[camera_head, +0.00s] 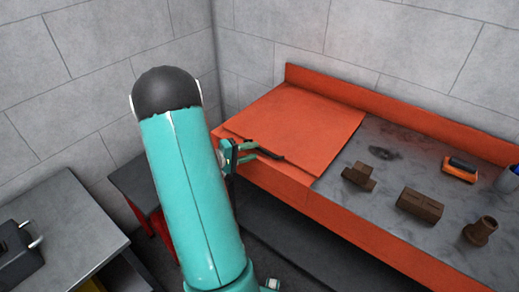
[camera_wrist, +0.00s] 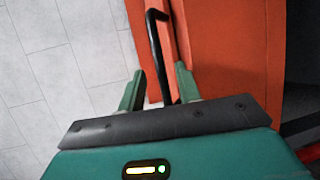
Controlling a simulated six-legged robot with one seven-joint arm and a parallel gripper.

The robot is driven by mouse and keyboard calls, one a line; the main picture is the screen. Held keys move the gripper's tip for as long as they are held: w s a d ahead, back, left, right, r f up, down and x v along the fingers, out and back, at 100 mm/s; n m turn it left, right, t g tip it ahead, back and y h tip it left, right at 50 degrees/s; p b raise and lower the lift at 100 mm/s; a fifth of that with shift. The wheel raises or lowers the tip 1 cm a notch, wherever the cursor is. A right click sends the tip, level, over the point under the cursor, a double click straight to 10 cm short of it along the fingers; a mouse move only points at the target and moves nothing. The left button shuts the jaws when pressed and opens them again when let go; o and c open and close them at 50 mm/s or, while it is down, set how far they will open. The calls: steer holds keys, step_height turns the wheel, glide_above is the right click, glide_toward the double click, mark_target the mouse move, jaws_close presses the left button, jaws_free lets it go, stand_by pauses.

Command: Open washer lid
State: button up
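The washer is a long orange-red bench unit whose flat orange lid (camera_head: 295,120) lies down over its left part. A thin black handle (camera_head: 270,154) runs along the lid's front edge. In the wrist view the handle (camera_wrist: 155,45) extends from the top toward my gripper. My gripper (camera_head: 255,151) is at the lid's front edge by the handle. In the wrist view its two green fingers (camera_wrist: 159,82) are apart, with the handle showing between them. I cannot tell whether either finger touches it. My arm hides the lid's left surroundings in the head view.
The washer's grey top (camera_head: 400,165), right of the lid, holds brown metal parts (camera_head: 420,204), an orange-and-black item (camera_head: 460,169) and a cup (camera_head: 508,179). A grey bench (camera_head: 75,225) with a black case (camera_head: 18,255) stands at left. Block walls close the back.

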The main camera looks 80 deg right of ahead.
mark_target(258, 149)
steer(key=shift+x, duration=2)
jaws_close()
